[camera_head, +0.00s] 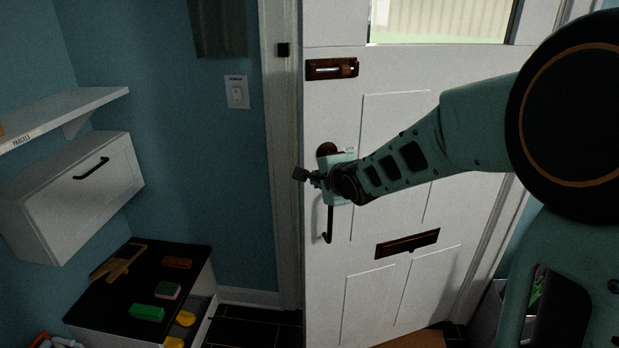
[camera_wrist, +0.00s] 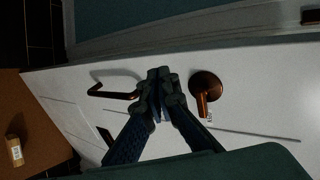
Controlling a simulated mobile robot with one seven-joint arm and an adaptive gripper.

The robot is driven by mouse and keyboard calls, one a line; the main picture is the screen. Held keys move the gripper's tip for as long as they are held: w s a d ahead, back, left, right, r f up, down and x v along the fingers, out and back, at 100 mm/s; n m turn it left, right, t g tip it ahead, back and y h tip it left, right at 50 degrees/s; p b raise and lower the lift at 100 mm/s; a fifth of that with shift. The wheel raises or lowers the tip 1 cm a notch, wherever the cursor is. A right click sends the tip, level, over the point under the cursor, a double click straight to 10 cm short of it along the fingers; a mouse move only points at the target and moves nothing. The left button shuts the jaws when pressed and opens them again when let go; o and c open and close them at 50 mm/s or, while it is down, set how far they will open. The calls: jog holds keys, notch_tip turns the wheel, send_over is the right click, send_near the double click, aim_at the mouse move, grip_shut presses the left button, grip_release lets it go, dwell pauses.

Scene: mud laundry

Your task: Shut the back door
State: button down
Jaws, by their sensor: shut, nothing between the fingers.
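The white back door (camera_head: 385,210) fills the middle of the head view, with its left edge by the white door frame (camera_head: 283,150). I cannot tell for sure how wide a gap lies between them. A dark pull handle (camera_head: 328,225) hangs on the door near that edge, and it also shows in the wrist view (camera_wrist: 112,94). A brown round knob or lock (camera_wrist: 207,86) sits beside it. My gripper (camera_head: 300,174) is shut and empty at the door's edge side. In the wrist view its fingertips (camera_wrist: 160,74) lie between handle and knob; contact is unclear.
A bolt (camera_head: 332,68) and a mail slot (camera_head: 407,243) are on the door. At left are a shelf (camera_head: 60,115), a white cabinet (camera_head: 75,190) and a black-topped unit (camera_head: 115,290) with small items. A brown mat (camera_head: 415,340) lies low.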

jog(key=w+a+f, duration=0.1)
jog(key=w+a, duration=0.1)
jog(key=w, duration=0.4)
jog(key=shift+a+f, duration=0.3)
jog(key=shift+a, duration=0.05)
jog(key=shift+w, duration=0.15)
